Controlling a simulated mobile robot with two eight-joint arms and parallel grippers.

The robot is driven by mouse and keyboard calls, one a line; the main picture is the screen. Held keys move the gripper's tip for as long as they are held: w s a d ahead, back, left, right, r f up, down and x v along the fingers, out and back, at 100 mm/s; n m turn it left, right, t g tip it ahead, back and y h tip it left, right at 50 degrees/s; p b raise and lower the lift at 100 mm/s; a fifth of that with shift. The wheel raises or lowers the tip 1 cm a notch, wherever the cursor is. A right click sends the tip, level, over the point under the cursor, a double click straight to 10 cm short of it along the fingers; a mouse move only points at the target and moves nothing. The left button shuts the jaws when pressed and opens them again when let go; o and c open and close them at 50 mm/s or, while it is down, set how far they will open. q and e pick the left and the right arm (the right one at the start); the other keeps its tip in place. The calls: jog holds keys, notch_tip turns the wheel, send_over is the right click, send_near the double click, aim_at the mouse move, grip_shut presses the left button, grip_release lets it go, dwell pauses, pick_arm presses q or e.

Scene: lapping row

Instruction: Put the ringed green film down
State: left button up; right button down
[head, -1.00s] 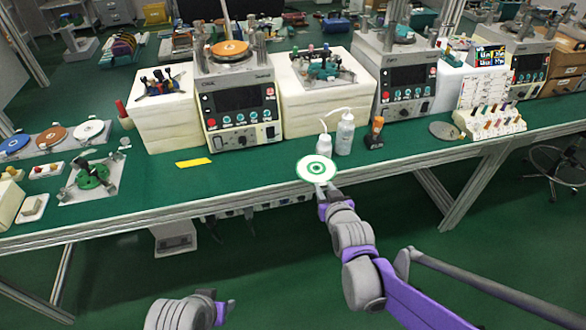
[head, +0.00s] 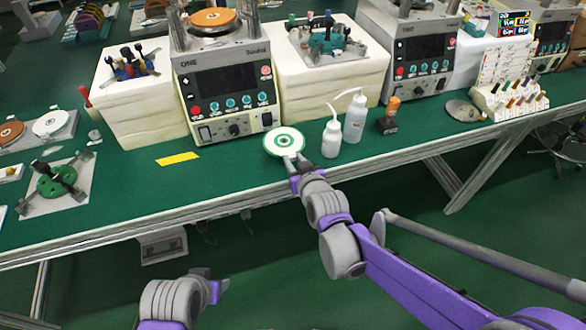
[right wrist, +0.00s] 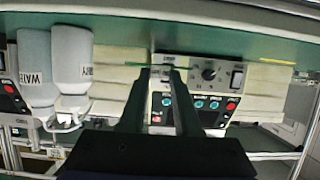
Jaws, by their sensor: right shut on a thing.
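The ringed green film (head: 284,134) is a white disc with green rings, seen in the head view over the front part of the green bench top, left of two white squeeze bottles. My right gripper (head: 295,164) is shut on its near edge. Whether the film touches the bench or is above it, I cannot tell.
The two squeeze bottles (head: 332,138) stand close to the right of the film, with an orange-capped bottle (head: 389,116) beyond. A lapping machine (head: 228,80) stands behind. A yellow strip (head: 177,159) lies left, with bare green bench (head: 225,170) between.

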jog(key=shift+f+b, duration=0.55)
jog(key=shift+f, duration=1.45)
jog(key=shift+f, duration=0.1)
jog(key=c, duration=0.6)
grip_release()
jog(key=p+v, duration=0.2)
jog(key=v, duration=1)
jog(key=s+d+f+m+g+h, duration=0.1)
jog(key=s+d+g, duration=0.1)
jog(key=s+d, duration=0.2)
jog(key=s+d+f+m+g+h, duration=0.1)
jog(key=s+d+f+g, duration=0.1)
jog(key=s+d, duration=0.3)
jog(key=s+d+f+m+g+h, duration=0.1)
jog(key=s+d+g, duration=0.3)
jog(key=s, duration=0.6)
jog(key=shift+s+d+f+m+h, duration=0.15)
jog(key=shift+d+f+m+h, duration=0.15)
jog(key=shift+d+f+h, duration=0.25)
